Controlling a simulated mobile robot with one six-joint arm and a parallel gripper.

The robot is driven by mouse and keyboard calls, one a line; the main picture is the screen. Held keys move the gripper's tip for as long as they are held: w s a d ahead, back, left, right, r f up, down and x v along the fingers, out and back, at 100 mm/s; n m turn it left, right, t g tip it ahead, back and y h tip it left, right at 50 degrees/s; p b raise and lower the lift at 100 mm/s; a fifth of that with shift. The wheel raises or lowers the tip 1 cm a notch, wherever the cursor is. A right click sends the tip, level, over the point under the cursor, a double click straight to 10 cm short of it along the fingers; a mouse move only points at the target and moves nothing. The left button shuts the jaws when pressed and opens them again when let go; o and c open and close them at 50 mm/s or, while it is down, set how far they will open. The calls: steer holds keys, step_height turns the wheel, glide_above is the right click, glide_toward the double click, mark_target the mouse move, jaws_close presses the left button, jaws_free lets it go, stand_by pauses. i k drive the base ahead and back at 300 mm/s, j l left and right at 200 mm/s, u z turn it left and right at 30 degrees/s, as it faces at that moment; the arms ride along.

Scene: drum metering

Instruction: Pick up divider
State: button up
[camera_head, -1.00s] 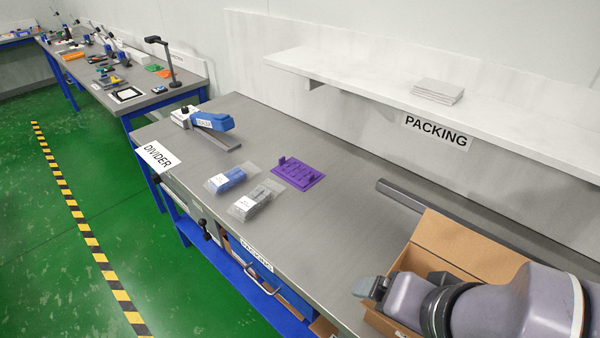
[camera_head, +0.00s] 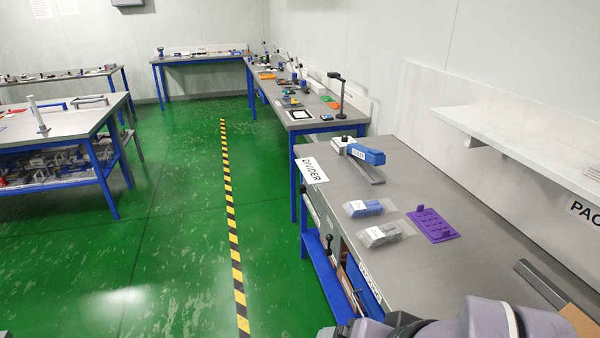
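I cannot make out a divider for certain. Brown, panel-like edges (camera_head: 351,287) show below the bench top, partly hidden by its front, and I cannot tell what they are. My gripper (camera_head: 358,328) is at the bottom edge, in front of the bench and apart from the sign. It is mostly cut off, so its fingers cannot be judged.
On the bench are a blue-armed device (camera_head: 366,155), a bagged blue item (camera_head: 364,208), a bagged grey item (camera_head: 385,234) and a purple plate (camera_head: 433,225). A cardboard box edge (camera_head: 582,322) is at lower right. Green floor (camera_head: 170,250) left of the striped line is clear.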

mark_target(312, 174)
steer(key=i+j+z, duration=0.4)
steer(key=i+j, duration=0.45)
steer(key=i, duration=0.5)
steer(key=i+j+z, duration=0.4)
steer(key=i+j, duration=0.8)
